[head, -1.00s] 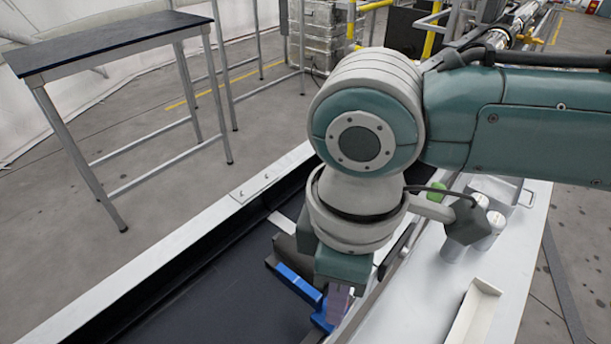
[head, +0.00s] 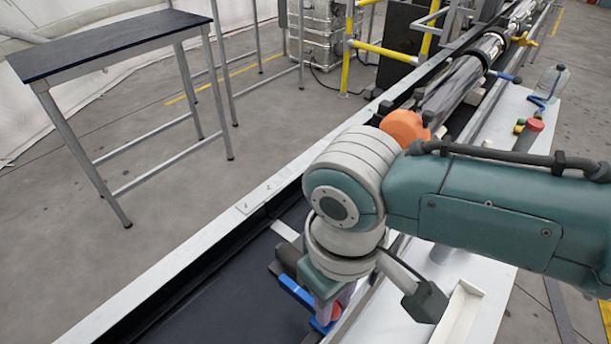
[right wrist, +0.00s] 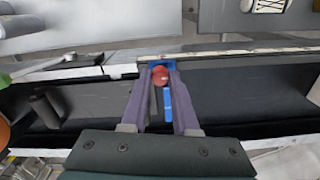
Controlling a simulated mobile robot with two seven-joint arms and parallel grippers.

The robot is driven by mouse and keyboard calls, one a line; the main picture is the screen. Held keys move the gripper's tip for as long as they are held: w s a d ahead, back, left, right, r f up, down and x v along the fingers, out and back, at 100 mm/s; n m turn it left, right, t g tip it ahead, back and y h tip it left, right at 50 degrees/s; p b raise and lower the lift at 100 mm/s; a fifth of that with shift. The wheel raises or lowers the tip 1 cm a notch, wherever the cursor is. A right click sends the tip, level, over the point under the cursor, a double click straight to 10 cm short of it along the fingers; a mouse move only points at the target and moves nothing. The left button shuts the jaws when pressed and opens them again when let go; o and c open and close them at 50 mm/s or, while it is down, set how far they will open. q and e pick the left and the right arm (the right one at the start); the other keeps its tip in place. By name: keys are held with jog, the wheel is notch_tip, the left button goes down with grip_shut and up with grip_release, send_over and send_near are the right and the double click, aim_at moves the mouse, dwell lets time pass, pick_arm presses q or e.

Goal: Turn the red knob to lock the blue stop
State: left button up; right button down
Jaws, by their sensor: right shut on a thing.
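The blue stop (head: 296,289) is a flat bar lying in the dark channel, below my right wrist in the head view. The red knob (right wrist: 160,74) sits at the stop's far end in the right wrist view, between my right fingertips. A bit of its red shows in the head view (head: 337,311). My right gripper (right wrist: 161,70) is shut on the knob, with its purple fingers on either side. In the head view my right gripper (head: 335,306) points down at the stop's near end. My left gripper is not in view.
A white ledge (head: 385,315) runs along the channel's right side, with a white angled piece (head: 458,314). An orange round part (head: 404,127) stands beyond my wrist. A red-topped item (head: 530,133) and a clear bottle (head: 552,82) stand farther back. A black-topped table (head: 110,42) is at left.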

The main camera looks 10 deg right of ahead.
dwell(0.3)
jog(key=c, duration=0.7)
grip_release()
notch_tip(320, 180, up, 10)
jog(key=shift+p, duration=1.25)
